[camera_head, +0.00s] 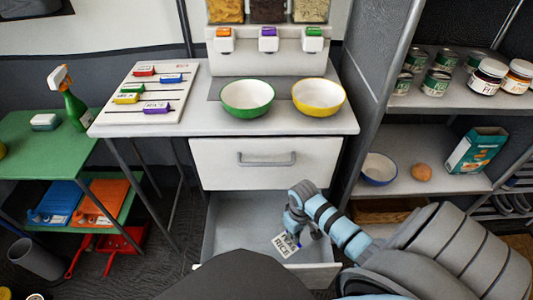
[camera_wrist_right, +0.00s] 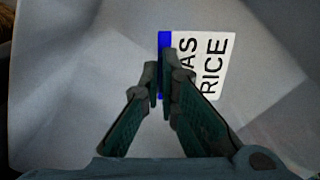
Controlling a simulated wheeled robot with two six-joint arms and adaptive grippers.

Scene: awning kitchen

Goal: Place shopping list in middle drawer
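The shopping list is a small white card (camera_head: 286,244) with dark lettering and a blue strip along one edge; RICE can be read on it. My right gripper (camera_head: 302,230) reaches down into the open middle drawer (camera_head: 238,232). In the right wrist view its fingertips (camera_wrist_right: 161,77) are close together at the blue strip, and the list (camera_wrist_right: 213,62) spreads to their right. The fingers look shut on the blue strip. Whether the card touches the drawer floor is hard to tell. My left gripper is not in view.
A closed drawer (camera_head: 265,162) sits above the open one. The counter holds a green bowl (camera_head: 247,98), a yellow bowl (camera_head: 318,97) and a board with coloured clips (camera_head: 153,95). Shelves (camera_head: 440,183) stand at the right, a green table (camera_head: 45,152) at the left.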

